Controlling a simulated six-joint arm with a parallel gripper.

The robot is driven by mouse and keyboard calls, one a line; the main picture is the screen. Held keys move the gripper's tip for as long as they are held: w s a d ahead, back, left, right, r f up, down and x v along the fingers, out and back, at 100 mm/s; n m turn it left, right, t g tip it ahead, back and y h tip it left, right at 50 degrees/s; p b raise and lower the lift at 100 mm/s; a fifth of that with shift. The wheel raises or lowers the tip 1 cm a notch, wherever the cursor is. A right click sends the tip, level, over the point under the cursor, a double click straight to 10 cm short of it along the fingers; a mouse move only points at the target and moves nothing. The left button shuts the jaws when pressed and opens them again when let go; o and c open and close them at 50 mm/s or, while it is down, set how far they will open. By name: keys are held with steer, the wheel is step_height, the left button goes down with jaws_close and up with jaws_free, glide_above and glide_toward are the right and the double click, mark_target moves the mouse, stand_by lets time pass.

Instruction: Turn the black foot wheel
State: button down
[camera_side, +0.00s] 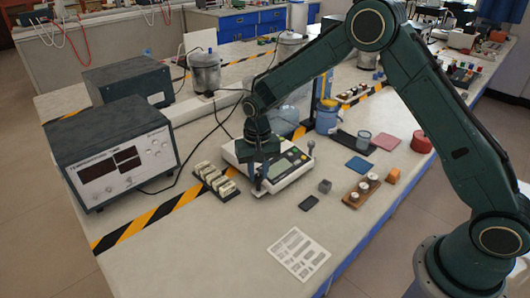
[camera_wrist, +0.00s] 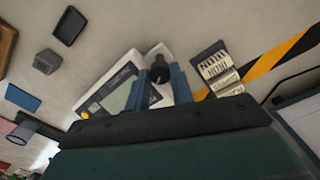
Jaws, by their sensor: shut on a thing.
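The white balance (camera_side: 285,168) with a grey-green display stands on the bench and also shows in the wrist view (camera_wrist: 118,92). The black foot wheel (camera_wrist: 158,64) is at one corner of the balance, between the two blue fingers of my gripper (camera_wrist: 161,76). My gripper is shut on the wheel. In the side view my gripper (camera_side: 260,182) points down at the balance's front corner, and the wheel cannot be clearly told apart from the fingers there.
A black tray of pale blocks (camera_side: 216,181) lies close to the left of the balance. A dark flat piece (camera_side: 309,203), a grey cube (camera_side: 325,186) and a wooden holder (camera_side: 361,190) lie to the right. A printed sheet (camera_side: 298,254) lies in front on otherwise clear bench.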

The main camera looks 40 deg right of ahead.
mark_target(258, 176)
steer(key=c, duration=1.2)
jaws_free()
steer(key=shift+r, duration=0.15)
step_height(258, 176, up, 14)
steer(key=shift+f, duration=0.2)
steer(key=shift+r, duration=0.1)
